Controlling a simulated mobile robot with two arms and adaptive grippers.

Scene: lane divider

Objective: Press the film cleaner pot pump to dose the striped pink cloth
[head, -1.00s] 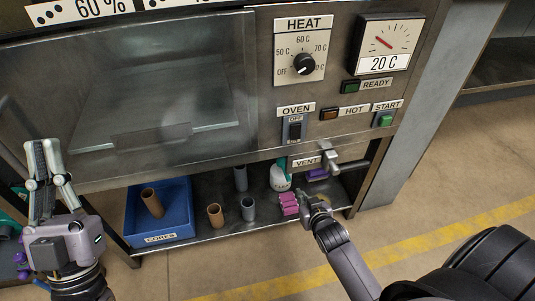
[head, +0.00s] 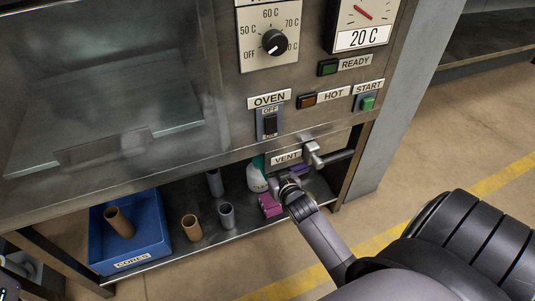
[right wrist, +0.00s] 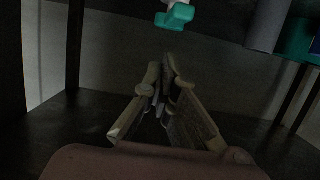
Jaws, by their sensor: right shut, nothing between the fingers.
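The film cleaner pot (head: 257,181) is white with a teal pump top and stands on the low shelf under the oven. In the right wrist view its teal pump spout (right wrist: 178,17) shows at the top edge, ahead of the fingertips and apart from them. The striped pink cloth (head: 270,206) lies folded in front of the pot. My right gripper (head: 281,181) is shut and empty, close to the right of the pot and above the cloth; it also shows in the right wrist view (right wrist: 166,72). My left gripper's fingers are out of the picture.
A blue cores bin (head: 146,247) with a brown tube stands left on the shelf. A brown tube (head: 191,228) and grey tubes (head: 227,215) stand between it and the cloth. The vent handle (head: 314,154) juts out just above my right gripper. A purple item (head: 299,170) lies behind.

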